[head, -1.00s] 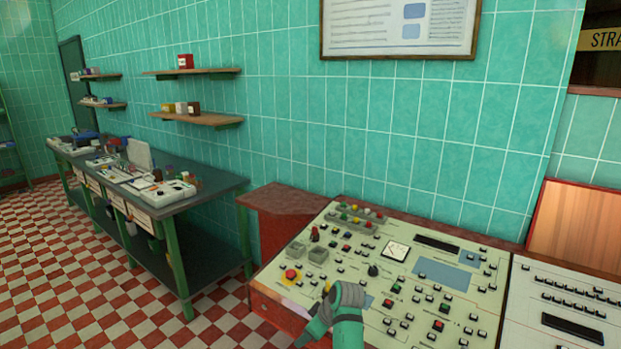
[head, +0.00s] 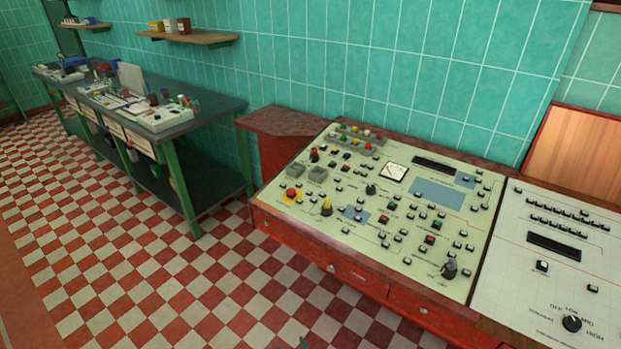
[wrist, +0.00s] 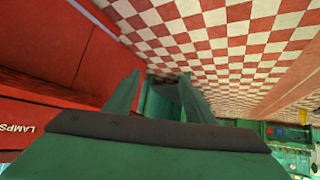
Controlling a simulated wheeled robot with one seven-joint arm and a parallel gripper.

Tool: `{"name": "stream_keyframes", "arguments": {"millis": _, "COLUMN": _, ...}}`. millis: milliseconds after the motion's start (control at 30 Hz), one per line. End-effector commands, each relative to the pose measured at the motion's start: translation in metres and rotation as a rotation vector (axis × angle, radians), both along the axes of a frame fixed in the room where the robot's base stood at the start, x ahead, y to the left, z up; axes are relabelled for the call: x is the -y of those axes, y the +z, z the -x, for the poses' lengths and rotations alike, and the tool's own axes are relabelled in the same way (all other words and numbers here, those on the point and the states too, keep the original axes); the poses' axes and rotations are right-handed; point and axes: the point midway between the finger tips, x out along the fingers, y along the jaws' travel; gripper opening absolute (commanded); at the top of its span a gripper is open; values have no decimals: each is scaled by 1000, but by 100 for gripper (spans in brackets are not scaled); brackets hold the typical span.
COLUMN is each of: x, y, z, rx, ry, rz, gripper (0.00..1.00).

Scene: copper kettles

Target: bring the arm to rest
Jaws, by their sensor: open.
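My gripper (wrist: 160,82) shows in the wrist view with its two green fingers apart, and I see nothing held between them. It points over the red and white checkered floor (wrist: 210,40), beside a red cabinet face (wrist: 50,45) at the left. In the head view the gripper is not on the control panel (head: 340,222); only a small green tip, perhaps part of my arm, shows at the bottom edge.
The sloped panel carries buttons, a red knob (head: 291,194), a yellow-based knob (head: 326,208) and a black lever (head: 449,269). A second panel (head: 510,265) adjoins at right. A dark workbench (head: 190,122) stands at left. The floor between is clear.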

Motion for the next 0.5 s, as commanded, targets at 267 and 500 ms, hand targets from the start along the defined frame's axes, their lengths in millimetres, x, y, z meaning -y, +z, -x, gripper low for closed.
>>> {"name": "stream_keyframes", "arguments": {"millis": 267, "x": 8, "y": 3, "z": 97, "rx": 87, "ry": -136, "rz": -32, "gripper": 50}}
{"name": "stream_keyframes", "arguments": {"millis": 500, "x": 20, "y": 33, "z": 175, "rx": 175, "ry": -231, "rz": -53, "gripper": 50}}
